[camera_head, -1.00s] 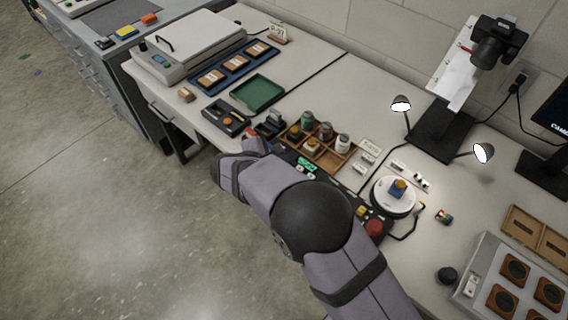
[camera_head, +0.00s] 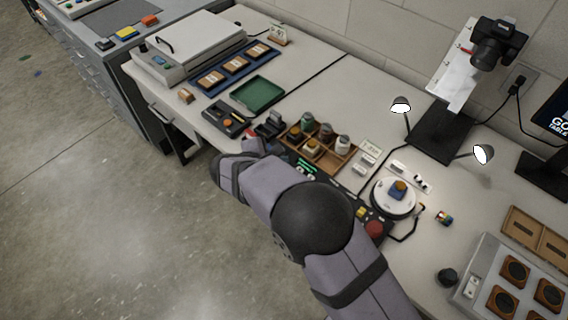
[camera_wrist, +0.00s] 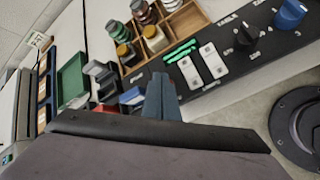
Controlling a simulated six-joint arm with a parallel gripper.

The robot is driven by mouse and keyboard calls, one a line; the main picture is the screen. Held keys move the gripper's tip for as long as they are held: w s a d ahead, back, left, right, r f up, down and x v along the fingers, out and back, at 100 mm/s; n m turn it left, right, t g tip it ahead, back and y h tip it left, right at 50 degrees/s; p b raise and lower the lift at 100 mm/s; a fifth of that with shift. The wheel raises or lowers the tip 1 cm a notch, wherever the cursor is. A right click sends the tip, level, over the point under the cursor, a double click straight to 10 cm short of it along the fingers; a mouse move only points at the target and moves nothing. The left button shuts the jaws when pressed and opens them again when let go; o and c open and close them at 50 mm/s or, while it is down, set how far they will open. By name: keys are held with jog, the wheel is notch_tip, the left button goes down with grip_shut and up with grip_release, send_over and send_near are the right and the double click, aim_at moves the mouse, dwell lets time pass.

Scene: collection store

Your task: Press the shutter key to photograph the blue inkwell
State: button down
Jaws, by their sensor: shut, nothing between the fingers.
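The blue inkwell (camera_head: 398,190) with its orange-yellow top stands on the round white turntable (camera_head: 381,204), under the camera (camera_head: 497,43) and its two lamps. My gripper (camera_wrist: 163,82) is shut and empty, beside the near end of the black control panel (camera_wrist: 262,52). I cannot tell which key is the shutter key, nor whether the fingers touch anything. In the head view my arm hides the fingers and part of the panel.
A wooden tray (camera_head: 327,159) of bottles stands behind the panel. A green tray (camera_head: 258,94) and dark stamp-like items (camera_head: 228,119) lie to the left. A red button (camera_head: 375,229) sits at the panel's right end. A monitor (camera_head: 556,120) stands at the right edge.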

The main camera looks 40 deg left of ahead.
jog(key=shift+r, duration=0.5)
notch_tip(320, 180, up, 5)
jog(key=p, duration=0.3)
jog(key=shift+p, duration=0.3)
dwell(0.7)
